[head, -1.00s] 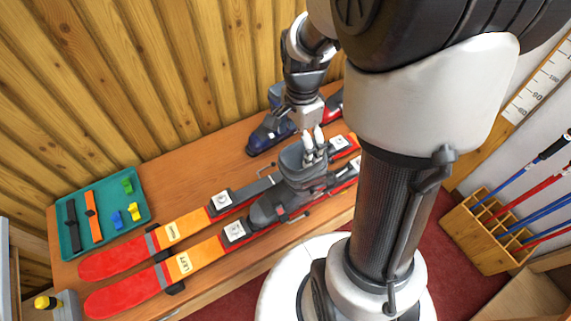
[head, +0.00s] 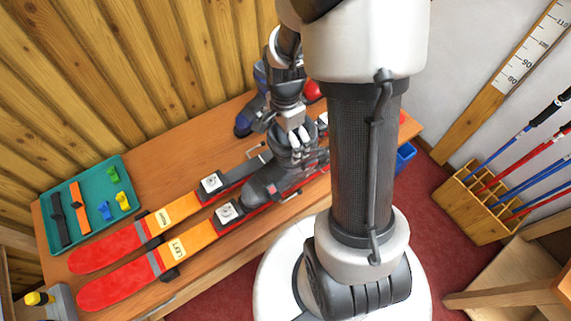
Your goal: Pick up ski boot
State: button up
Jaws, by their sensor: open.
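A dark grey ski boot (head: 266,183) stands on the nearer ski, the one labelled LEFT (head: 187,257), behind its white toe piece. My gripper (head: 297,140) is at the top of this boot, its pale fingers pointing down at the cuff. The fingers are apart. Whether they touch the cuff I cannot tell. My arm hides part of the boot's upper and rear. A blue boot (head: 245,121) stands behind on the bench, partly hidden by my arm, with something red beside it.
The second ski (head: 108,249) lies parallel behind the first on the wooden bench (head: 150,190). A teal tray (head: 127,171) with straps and small coloured pieces sits at the left. A wooden rack (head: 455,215) of ski poles stands at the right. A blue bin (head: 405,156) is near the bench's right end.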

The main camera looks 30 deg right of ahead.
jog(key=shift+c, duration=0.4)
jog(key=c, duration=1.9)
